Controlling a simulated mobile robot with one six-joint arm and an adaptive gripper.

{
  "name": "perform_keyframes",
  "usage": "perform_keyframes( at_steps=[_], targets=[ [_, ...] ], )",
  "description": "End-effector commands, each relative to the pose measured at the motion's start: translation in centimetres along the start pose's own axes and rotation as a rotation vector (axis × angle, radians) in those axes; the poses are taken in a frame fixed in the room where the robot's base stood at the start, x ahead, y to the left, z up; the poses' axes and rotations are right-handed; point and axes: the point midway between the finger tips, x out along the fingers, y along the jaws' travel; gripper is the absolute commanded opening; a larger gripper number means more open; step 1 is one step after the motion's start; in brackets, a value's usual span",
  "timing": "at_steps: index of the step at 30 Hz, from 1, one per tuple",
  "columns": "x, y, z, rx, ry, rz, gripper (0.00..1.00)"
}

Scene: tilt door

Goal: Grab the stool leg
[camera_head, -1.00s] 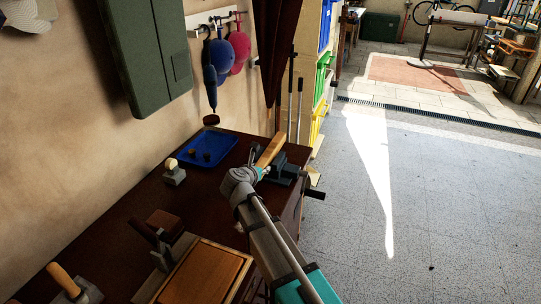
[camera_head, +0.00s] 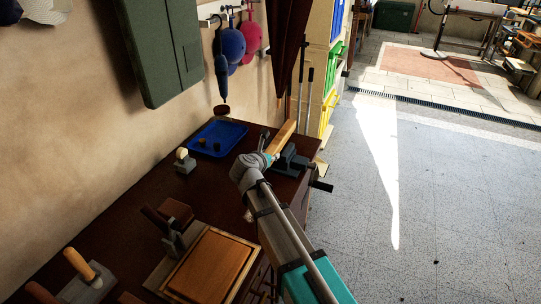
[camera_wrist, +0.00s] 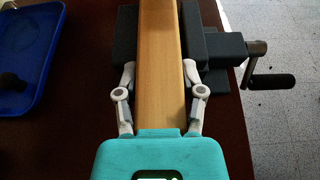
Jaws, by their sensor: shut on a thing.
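The stool leg is a light wooden bar (camera_head: 284,138) standing out of a dark vise (camera_head: 290,161) at the far right end of the workbench. In the wrist view the leg (camera_wrist: 160,70) runs up the middle, between the vise's dark jaws (camera_wrist: 127,45). My gripper (camera_wrist: 160,78) has a finger on each side of the leg and is shut on it. In the head view my gripper (camera_head: 268,157) is at the near side of the leg and partly hidden by my wrist. The leg's lower end is hidden.
A blue tray (camera_head: 217,137) with small dark items lies left of the vise. The vise's crank handle (camera_wrist: 270,82) sticks out over the bench's right edge. A wooden board (camera_head: 210,266) and tools lie nearer on the bench (camera_head: 130,215). The floor to the right is clear.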

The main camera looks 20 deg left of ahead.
Motion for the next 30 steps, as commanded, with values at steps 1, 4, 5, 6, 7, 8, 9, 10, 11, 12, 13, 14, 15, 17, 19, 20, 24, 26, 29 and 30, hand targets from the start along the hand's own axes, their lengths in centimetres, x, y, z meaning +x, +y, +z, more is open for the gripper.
perform_keyframes(
  at_steps=[1, 4, 5, 6, 7, 8, 9, 10, 11, 12, 13, 14, 15, 17, 19, 20, 24, 26, 29, 30],
  targets=[
    [-0.4, 0.0, 0.9, -0.001, -0.001, 0.000, 0.00],
    [-0.9, -0.1, 1.8, -0.001, -0.001, 0.001, 0.00],
    [-1.4, -0.4, 1.9, -0.001, -0.001, 0.001, 0.00],
    [-1.9, -0.6, 2.2, -0.001, -0.001, 0.001, 0.00],
    [-2.3, -0.7, 2.5, -0.001, -0.001, 0.001, 0.00],
    [-2.7, -0.9, 2.7, -0.001, -0.001, 0.001, 0.00],
    [-3.2, -1.1, 3.0, -0.001, -0.001, 0.001, 0.00],
    [-3.5, -1.2, 3.2, -0.001, -0.001, 0.001, 0.00],
    [-3.9, -1.4, 3.5, -0.002, -0.001, 0.001, 0.00],
    [-4.4, -1.6, 3.8, -0.002, -0.001, 0.001, 0.00],
    [-4.8, -1.8, 4.0, -0.002, -0.001, 0.001, 0.00],
    [-5.1, -1.9, 4.2, -0.002, -0.001, 0.001, 0.00],
    [-5.6, -2.1, 4.5, -0.002, -0.001, 0.001, 0.00],
    [-6.4, -2.5, 5.0, -0.001, -0.001, 0.000, 0.00],
    [-7.2, -2.8, 5.5, -0.001, -0.001, 0.000, 0.00],
    [-7.9, -3.2, 5.5, -0.001, -0.001, 0.001, 0.00],
    [-10.8, -4.8, 5.6, -0.001, -0.001, 0.003, 0.00],
    [-11.8, -5.4, 5.6, -0.001, -0.001, 0.002, 0.00],
    [-13.2, -6.2, 5.7, -0.001, 0.000, 0.001, 0.00],
    [-13.6, -6.4, 5.7, -0.001, 0.000, 0.001, 0.00]
  ],
)
